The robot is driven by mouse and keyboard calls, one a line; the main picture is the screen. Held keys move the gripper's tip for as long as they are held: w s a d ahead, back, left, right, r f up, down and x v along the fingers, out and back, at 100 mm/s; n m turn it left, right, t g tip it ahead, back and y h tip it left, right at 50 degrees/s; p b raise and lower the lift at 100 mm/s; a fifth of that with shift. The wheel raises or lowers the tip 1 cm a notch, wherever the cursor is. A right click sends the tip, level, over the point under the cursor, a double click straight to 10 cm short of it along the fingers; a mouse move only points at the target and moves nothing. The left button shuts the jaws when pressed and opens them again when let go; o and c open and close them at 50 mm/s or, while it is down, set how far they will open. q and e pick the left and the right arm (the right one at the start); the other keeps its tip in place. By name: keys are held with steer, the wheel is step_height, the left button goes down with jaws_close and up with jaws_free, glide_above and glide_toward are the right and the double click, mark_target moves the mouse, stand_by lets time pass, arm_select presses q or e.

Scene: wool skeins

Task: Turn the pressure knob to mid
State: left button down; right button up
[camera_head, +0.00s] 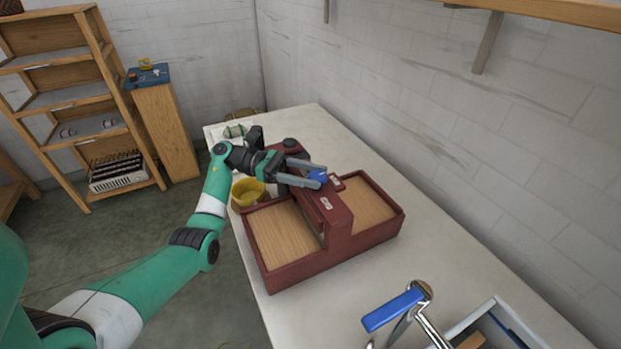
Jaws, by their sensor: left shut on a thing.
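A dark red machine (344,238) with two wood-floored trays stands on the table, with a raised bridge between the trays. A blue knob (317,176) sits on top of the bridge. My left gripper (318,175) reaches in from the left, its grey fingers on either side of the blue knob and shut on it. The fingers partly hide the knob, and its pointer setting is too small to read. Small pale labels (326,203) show on the bridge near it. My right gripper is not in view.
A dark round cap (290,143) is at the machine's far end. A yellow bowl (247,191) stands left of the machine. A chrome device with a blue handle (393,309) and an open box (497,326) are at the near right. The table (450,235) is clear right of the machine.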

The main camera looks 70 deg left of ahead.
mark_target(310, 176)
arm_select(q)
steer(key=shift+c, duration=1.3)
jaws_free()
steer(key=r, duration=0.1)
steer(key=r+p, duration=0.1)
steer(key=r, duration=0.2)
steer(key=shift+s+d+r+p, duration=0.2)
steer(key=shift+d+p, duration=0.1)
steer(key=shift+p, duration=0.1)
steer(key=s+d+r+p, duration=0.4)
steer(key=s+d+r, duration=0.4)
steer(key=d, duration=0.2)
steer(key=shift+s+d+r, duration=0.15)
steer(key=shift+s+r, duration=0.15)
